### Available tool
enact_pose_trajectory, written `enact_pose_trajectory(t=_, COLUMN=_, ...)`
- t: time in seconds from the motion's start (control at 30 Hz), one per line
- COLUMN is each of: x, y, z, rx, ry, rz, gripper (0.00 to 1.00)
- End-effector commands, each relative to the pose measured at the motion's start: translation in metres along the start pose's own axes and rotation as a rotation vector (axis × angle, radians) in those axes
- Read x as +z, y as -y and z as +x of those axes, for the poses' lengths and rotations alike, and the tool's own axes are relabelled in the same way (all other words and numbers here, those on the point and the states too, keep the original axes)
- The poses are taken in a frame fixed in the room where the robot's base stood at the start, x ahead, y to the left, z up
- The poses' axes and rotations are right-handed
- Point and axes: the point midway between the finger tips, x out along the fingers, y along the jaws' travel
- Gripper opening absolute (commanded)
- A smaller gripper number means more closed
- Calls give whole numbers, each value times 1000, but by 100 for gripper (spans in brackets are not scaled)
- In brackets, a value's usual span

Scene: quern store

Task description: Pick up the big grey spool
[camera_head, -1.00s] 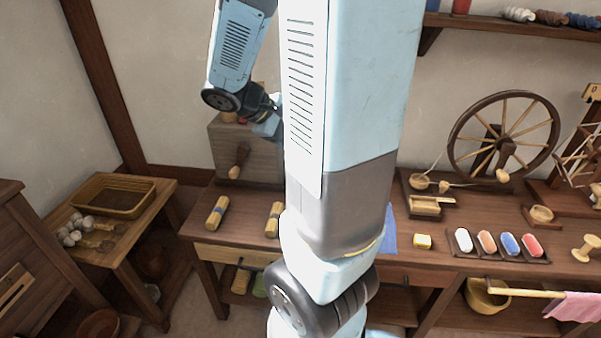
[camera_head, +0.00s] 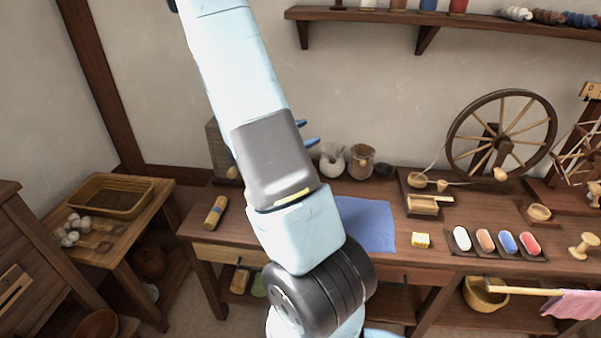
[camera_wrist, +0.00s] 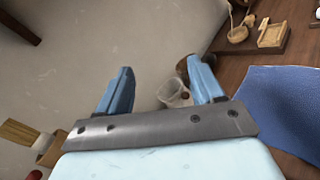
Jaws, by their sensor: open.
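I cannot make out a big grey spool in either view. Several spools, partly cut off by the top edge, stand on the wall shelf (camera_head: 465,17); a white one (camera_head: 368,4), a brown one (camera_head: 398,4), a blue one (camera_head: 428,4) and a red one (camera_head: 458,6) show. My gripper (camera_head: 310,134) is mostly hidden behind my arm in the head view, with its blue fingertips showing over the back of the table. In the wrist view my gripper (camera_wrist: 160,82) is open and empty, its two blue fingers well apart.
A blue cloth (camera_head: 366,225) lies in front. The spinning wheel (camera_head: 503,133), yellow block (camera_head: 421,240) and colour tray (camera_head: 497,255) are to the right.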

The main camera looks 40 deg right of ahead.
Motion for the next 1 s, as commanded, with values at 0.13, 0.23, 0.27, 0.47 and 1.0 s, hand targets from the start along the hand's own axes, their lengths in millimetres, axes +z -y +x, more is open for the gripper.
enact_pose_trajectory(t=0.13, x=-30, y=-5, z=9, rx=111, ry=11, rz=-97, gripper=67)
enact_pose_trajectory(t=0.23, x=-50, y=-7, z=13, rx=188, ry=9, rz=-159, gripper=67)
enact_pose_trajectory(t=0.27, x=-56, y=-7, z=14, rx=211, ry=8, rz=-177, gripper=67)
enact_pose_trajectory(t=0.47, x=-102, y=-6, z=19, rx=365, ry=-18, rz=-297, gripper=67)
enact_pose_trajectory(t=1.0, x=-178, y=12, z=17, rx=594, ry=-105, rz=-465, gripper=67)
